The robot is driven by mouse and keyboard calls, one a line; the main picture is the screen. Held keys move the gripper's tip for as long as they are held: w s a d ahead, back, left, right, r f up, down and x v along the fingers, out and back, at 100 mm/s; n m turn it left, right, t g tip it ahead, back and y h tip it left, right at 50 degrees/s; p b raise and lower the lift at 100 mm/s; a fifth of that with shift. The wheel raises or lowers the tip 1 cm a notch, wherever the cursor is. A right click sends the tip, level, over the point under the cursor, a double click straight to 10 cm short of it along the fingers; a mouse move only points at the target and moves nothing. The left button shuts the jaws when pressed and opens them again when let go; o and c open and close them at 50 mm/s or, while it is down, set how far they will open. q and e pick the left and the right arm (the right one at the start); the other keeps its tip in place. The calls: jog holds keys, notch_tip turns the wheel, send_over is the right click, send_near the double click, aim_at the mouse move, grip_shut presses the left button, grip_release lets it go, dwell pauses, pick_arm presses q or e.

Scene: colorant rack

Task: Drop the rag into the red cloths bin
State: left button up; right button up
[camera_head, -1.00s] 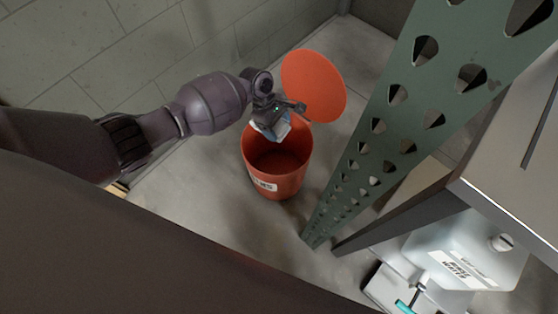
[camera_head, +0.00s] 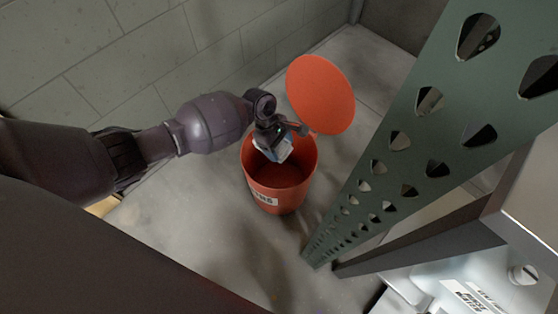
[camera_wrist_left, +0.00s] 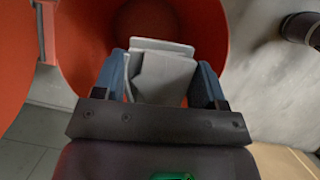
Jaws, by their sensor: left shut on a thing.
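The red cloths bin (camera_head: 286,190) stands on the floor in the head view, its round lid (camera_head: 320,93) swung up at the back. My left gripper (camera_head: 277,146) is over the bin's mouth and shut on the rag (camera_head: 270,151), a folded pale grey-blue cloth. In the left wrist view the rag (camera_wrist_left: 163,72) sits between the two blue fingers of the gripper (camera_wrist_left: 162,80), with the bin's dark inside (camera_wrist_left: 100,40) behind it. Whether the rag's lower edge is below the rim I cannot tell. My right gripper is out of view.
A green perforated rack post (camera_head: 400,130) rises close to the right of the bin. A grey shelf (camera_head: 525,215) and a white labelled container (camera_head: 475,285) are at the lower right. A block wall (camera_head: 130,60) is behind the arm.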

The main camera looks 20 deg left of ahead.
pick_arm(q)
jog(key=o, duration=1)
jog(key=shift+r, duration=0.25)
jog(key=p+v, duration=0.4)
jog(key=v, duration=0.5)
jog(key=shift+w+r+p, duration=0.2)
jog(key=shift+r+p, duration=0.1)
jog(key=shift+s+a+r, duration=0.15)
jog(key=shift+a+r, duration=0.15)
jog(key=shift+r, duration=0.05)
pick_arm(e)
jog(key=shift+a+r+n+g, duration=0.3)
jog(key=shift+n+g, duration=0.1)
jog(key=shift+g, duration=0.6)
